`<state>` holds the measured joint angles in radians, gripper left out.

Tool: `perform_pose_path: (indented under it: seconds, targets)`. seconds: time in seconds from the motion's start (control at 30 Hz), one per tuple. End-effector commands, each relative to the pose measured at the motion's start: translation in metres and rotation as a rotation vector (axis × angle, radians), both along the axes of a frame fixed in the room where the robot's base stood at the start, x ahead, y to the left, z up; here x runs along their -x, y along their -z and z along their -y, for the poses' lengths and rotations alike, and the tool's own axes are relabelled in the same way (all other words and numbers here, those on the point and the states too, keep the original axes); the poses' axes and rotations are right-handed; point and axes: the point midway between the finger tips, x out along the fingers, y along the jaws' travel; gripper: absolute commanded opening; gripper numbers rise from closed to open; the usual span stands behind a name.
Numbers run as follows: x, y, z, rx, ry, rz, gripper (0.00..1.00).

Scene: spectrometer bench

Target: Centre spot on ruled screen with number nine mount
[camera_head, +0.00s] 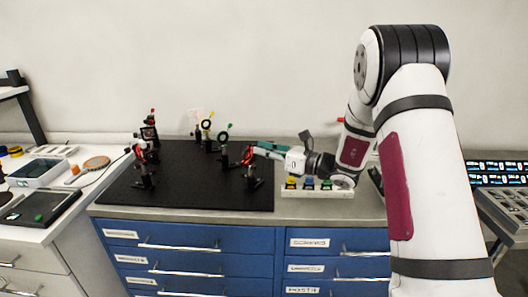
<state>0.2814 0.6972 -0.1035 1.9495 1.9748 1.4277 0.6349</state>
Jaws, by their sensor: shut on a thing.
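My gripper (256,148) reaches in from the right over the black breadboard (190,197), its teal fingers pointing left. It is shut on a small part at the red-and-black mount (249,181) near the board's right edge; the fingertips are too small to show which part. No number nine can be read on any mount. A pale upright panel (195,119) at the back of the board may be the ruled screen; no rulings or light spot can be made out on it.
Several other black mounts stand on the board, including one with a green-topped ring (223,137) and a red-and-black one at left (143,168). A white tray with coloured knobs (318,192) sits right of the board. The board's front middle is clear.

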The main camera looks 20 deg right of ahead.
Motion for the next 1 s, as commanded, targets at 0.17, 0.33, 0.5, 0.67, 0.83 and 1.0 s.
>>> perform_pose_path:
  seconds: [0.17,0.33,0.5,0.67,0.83,1.0]
  targets:
    - [-0.0003,-0.0005,0.0018,-0.112,0.002,-0.109,0.0]
    - [0.0001,-0.0008,0.0021,-0.221,0.002,-0.218,0.0]
    - [0.0004,-0.0005,0.0017,-0.318,0.0,-0.317,0.0]
    - [0.0002,-0.0003,0.0017,-0.392,0.0,-0.391,0.0]
    - [0.0001,0.0001,0.0019,-0.449,0.0,-0.448,0.0]
    - [0.0001,0.0008,0.0013,-0.479,-0.001,-0.48,0.0]
